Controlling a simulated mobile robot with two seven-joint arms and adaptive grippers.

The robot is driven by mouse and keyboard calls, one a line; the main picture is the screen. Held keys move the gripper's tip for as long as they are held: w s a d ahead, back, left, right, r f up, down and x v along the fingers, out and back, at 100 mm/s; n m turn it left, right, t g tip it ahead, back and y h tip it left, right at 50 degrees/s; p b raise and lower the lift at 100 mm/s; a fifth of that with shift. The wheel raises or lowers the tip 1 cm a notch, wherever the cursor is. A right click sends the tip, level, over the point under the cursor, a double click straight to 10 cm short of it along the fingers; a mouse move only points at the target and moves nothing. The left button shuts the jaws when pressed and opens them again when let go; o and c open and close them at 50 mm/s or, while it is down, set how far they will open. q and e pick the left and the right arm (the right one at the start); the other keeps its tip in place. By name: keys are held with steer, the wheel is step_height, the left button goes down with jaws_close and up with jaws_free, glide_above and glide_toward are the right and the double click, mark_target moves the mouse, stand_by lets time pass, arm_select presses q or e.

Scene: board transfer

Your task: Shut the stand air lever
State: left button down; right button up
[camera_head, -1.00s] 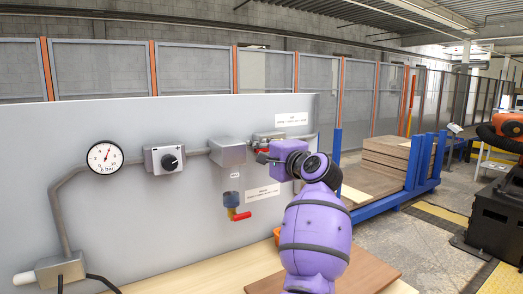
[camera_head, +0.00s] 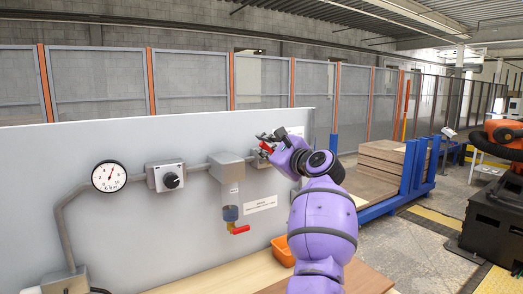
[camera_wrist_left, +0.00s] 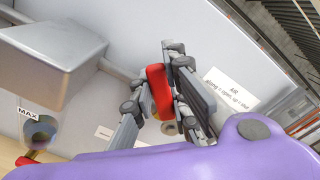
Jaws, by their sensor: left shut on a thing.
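The red air lever (camera_head: 266,147) is on the pipe at the right end of the grey panel. My left gripper (camera_head: 268,139) is shut on it, with the arm reaching in from below right. In the left wrist view, the red lever (camera_wrist_left: 157,88) sits between the two dark fingers (camera_wrist_left: 160,95) and looks roughly upright. The fingers hide its pivot and part of the valve, so its exact angle is hard to tell. A white label (camera_wrist_left: 232,92) beside it reads AIR, along open, up shut. My right gripper is not in view.
Left along the pipe are a grey box with a bowl (camera_head: 229,195), a black knob (camera_head: 171,180) and a round gauge (camera_head: 109,176). A second red handle (camera_head: 240,230) hangs under the bowl.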

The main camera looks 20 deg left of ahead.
arm_select(q)
steer(key=m, duration=0.1)
steer(key=w+d+r+m, duration=0.1)
steer(key=m, duration=0.1)
steer(key=m+p, duration=0.1)
steer(key=shift+w+d+r+m, duration=0.25)
steer(key=shift+w+r+m, duration=0.05)
steer(key=shift+w+r, duration=0.1)
steer(key=shift+w+d+m, duration=0.4)
steer(key=shift+w+m, duration=0.1)
steer(key=shift+m, duration=0.65)
steer(key=shift+w+d+m, duration=0.35)
steer(key=shift+w+m, duration=0.15)
steer(key=shift+m, duration=0.65)
steer(key=c, duration=1.7)
jaws_free()
steer(key=shift+r, duration=0.1)
steer(key=v, duration=1.2)
